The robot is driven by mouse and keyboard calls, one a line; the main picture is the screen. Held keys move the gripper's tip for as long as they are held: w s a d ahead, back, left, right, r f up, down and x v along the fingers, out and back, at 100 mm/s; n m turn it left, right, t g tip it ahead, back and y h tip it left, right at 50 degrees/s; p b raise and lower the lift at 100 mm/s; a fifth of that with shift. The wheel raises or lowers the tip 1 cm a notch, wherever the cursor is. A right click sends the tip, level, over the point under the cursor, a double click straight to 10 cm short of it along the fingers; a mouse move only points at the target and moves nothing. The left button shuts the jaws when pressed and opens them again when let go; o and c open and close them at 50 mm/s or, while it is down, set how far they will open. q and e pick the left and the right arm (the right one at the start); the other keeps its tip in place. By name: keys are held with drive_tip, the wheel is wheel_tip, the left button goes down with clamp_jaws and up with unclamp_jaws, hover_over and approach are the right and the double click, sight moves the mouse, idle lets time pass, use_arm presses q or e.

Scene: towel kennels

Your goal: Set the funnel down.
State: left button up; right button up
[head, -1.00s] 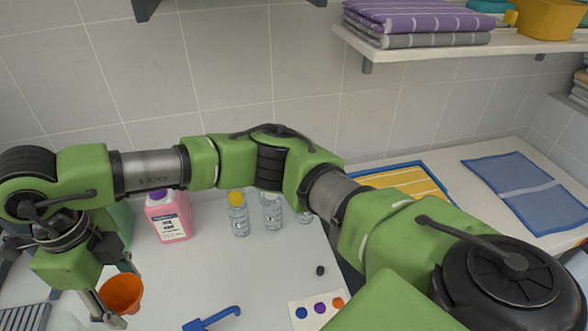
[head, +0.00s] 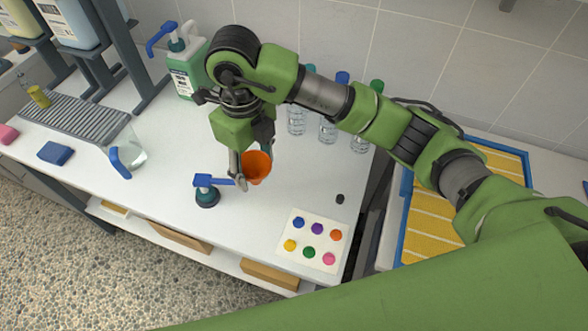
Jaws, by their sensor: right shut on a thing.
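My right gripper (head: 250,172) is shut on an orange funnel (head: 257,166), wide mouth up. It is over the white worktop (head: 165,165), just right of and behind a dark pump bottle with a blue head (head: 206,191). The funnel's lower end is hard to see, so I cannot tell whether it touches the worktop. My left gripper is not in view.
A white card with coloured dots (head: 312,240) lies right of the funnel, near a small black object (head: 340,199). Clear bottles (head: 328,128) and a green pump jug (head: 185,72) stand behind. A clear jug (head: 128,150) stands left. Worktop between is bare.

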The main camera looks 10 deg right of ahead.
drive_tip(key=w+d+f, duration=0.1)
drive_tip(key=d+f, duration=0.1)
drive_tip(key=w+d+f+p, duration=0.1)
drive_tip(key=w+d+f, duration=0.1)
drive_tip(key=d, duration=0.1)
drive_tip(key=w+d+f+p, duration=0.1)
drive_tip(key=w+d+f, duration=0.1)
drive_tip(key=f, duration=0.1)
drive_tip(key=shift+d, duration=0.4)
drive_tip(key=shift+w+d+f, duration=0.2)
drive_tip(key=shift+d+f, duration=0.05)
drive_tip(key=shift+f, duration=0.05)
drive_tip(key=f, duration=0.2)
drive_tip(key=f+p, duration=0.1)
drive_tip(key=shift+w+d+f, duration=0.1)
drive_tip(key=shift+d+f, duration=0.05)
drive_tip(key=shift+d, duration=0.1)
drive_tip(key=shift+f, duration=0.25)
